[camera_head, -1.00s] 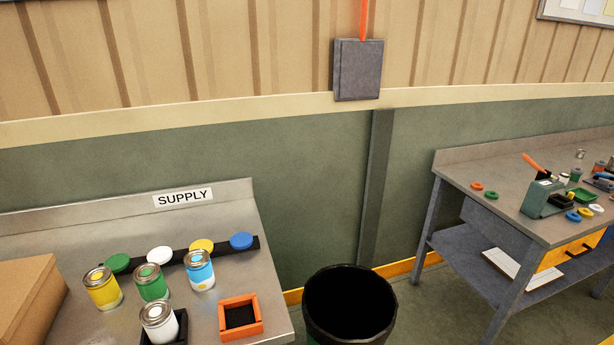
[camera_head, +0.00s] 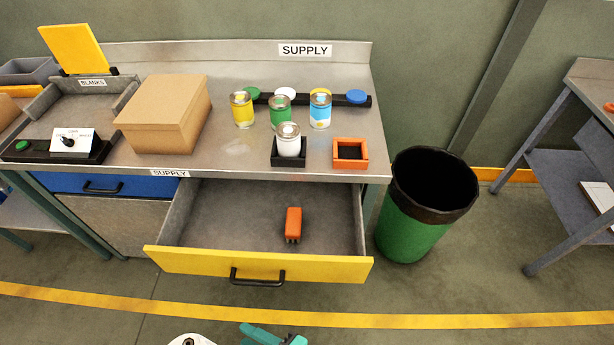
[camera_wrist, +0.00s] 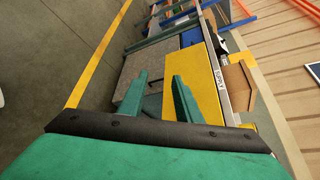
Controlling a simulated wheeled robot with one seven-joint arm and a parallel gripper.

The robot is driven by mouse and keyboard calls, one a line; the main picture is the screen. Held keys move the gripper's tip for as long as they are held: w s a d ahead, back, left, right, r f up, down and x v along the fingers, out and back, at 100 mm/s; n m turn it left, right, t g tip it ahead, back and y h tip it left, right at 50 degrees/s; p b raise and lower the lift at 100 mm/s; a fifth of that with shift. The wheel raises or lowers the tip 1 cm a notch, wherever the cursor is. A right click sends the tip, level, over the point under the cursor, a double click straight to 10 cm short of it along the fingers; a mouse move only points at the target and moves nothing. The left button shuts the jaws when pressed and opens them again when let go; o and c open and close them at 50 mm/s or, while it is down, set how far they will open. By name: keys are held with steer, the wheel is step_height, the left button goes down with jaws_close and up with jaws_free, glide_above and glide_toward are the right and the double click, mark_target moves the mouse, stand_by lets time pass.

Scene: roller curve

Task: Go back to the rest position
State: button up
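My gripper (camera_wrist: 158,82) shows in the wrist view with its two teal fingers apart and nothing between them. It points toward the front of the supply bench, where the yellow drawer front (camera_wrist: 202,88) shows beyond the fingers. The open drawer (camera_head: 230,262) has a yellow front with a dark handle. An orange block-like item (camera_head: 293,223) with dark tips lies inside it. The gripper looks apart from the drawer.
The supply bench (camera_head: 225,148) holds a cardboard box (camera_head: 165,115), several cans, lids on a dark rack and an orange square tray (camera_head: 350,163). A green bin (camera_head: 405,225) with a black liner stands right of the drawer. Floor in front is clear around a yellow line.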

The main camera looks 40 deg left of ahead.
steer(key=w+d+f+m+t+h, duration=0.3)
steer(key=w+d+f+t+h, duration=0.5)
steer(key=d+t, duration=0.45)
steer(key=w+d+r+n+t+h, duration=0.1)
steer(key=d+r+n+t+h, duration=0.2)
steer(key=d+r, duration=0.4)
steer(key=d+r+n+t+h, duration=0.2)
steer(key=d+r+t+h, duration=0.1)
steer(key=r, duration=0.6)
steer(key=shift+s+d+r+n+t, duration=0.3)
steer(key=shift+s+n+t, duration=0.1)
steer(key=shift+t, duration=0.25)
steer(key=shift+w, duration=0.1)
